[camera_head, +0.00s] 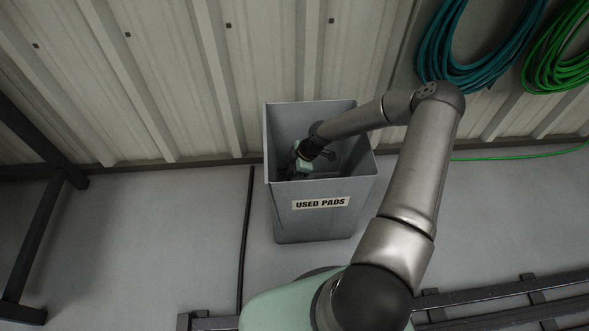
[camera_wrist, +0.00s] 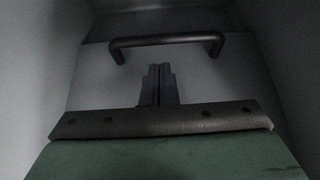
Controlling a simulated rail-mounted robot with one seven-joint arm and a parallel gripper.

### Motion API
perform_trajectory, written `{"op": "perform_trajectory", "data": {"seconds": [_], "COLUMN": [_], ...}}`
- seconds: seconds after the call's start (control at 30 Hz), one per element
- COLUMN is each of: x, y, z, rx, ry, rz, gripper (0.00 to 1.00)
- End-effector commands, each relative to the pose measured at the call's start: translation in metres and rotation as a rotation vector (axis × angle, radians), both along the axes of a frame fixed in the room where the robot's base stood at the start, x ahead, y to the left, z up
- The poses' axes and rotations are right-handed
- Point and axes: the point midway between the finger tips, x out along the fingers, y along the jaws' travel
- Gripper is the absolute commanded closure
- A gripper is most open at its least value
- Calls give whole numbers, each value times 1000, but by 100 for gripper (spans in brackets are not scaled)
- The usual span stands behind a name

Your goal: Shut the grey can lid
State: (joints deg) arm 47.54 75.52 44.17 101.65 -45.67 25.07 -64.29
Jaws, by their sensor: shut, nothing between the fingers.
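The grey can (camera_head: 290,215) stands on the floor against the wall, labelled USED PADS, with its top open. My gripper (camera_head: 296,166) reaches down inside its mouth, and the front wall partly hides it. In the wrist view, my gripper's fingers (camera_wrist: 158,84) are shut together and empty. Beyond them is a flat grey panel (camera_wrist: 232,75) that looks like the lid, with a black bar handle (camera_wrist: 167,39). The fingertips point toward the handle. I cannot tell whether they touch the panel. The lid's outline is not clear in the head view.
A ribbed metal wall (camera_head: 180,80) stands close behind the can. Teal (camera_head: 475,75) and green (camera_head: 560,75) hose coils hang at upper right. A dark metal frame (camera_head: 40,220) stands at left. A black cable (camera_head: 246,235) lies left of the can. Grey can walls flank my gripper closely.

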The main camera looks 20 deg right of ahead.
Motion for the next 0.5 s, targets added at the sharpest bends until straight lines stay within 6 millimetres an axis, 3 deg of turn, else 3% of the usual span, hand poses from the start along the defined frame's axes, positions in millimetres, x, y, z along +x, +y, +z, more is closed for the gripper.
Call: {"op": "perform_trajectory", "data": {"seconds": [0.03,0.2,0.5], "x": [1,3,4], "y": [4,15,20], "z": [-13,-33,-42], "rx": [0,-1,-1], "ry": [1,2,1], "rz": [0,1,-1], "gripper": [100,100,100]}}
